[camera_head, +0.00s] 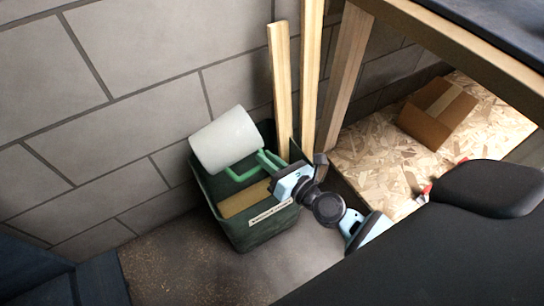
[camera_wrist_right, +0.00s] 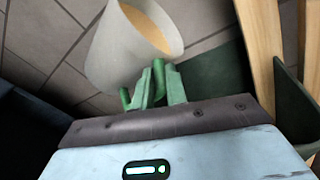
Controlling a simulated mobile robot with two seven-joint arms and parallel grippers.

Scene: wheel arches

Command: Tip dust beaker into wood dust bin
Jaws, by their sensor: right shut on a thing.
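The dust beaker (camera_head: 226,139) is a pale grey-white cylinder with a green handle (camera_head: 242,174). It is tilted nearly onto its side above the back left rim of the wood dust bin. In the right wrist view the beaker (camera_wrist_right: 112,52) shows its open mouth with tan dust (camera_wrist_right: 149,25) inside. My right gripper (camera_head: 266,163) is shut on the green handle; its green fingers (camera_wrist_right: 156,86) also show in the right wrist view. The wood dust bin (camera_head: 262,230) is a dark green box with a white label and a tan surface inside. My left gripper is out of view.
Wooden planks (camera_head: 279,90) stand upright at the bin's back right, close to my right gripper. A grey block wall (camera_head: 110,110) is behind the bin. A wooden-legged bench (camera_head: 350,70) and a cardboard box (camera_head: 437,112) on a chipboard sheet (camera_head: 375,150) are at the right.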

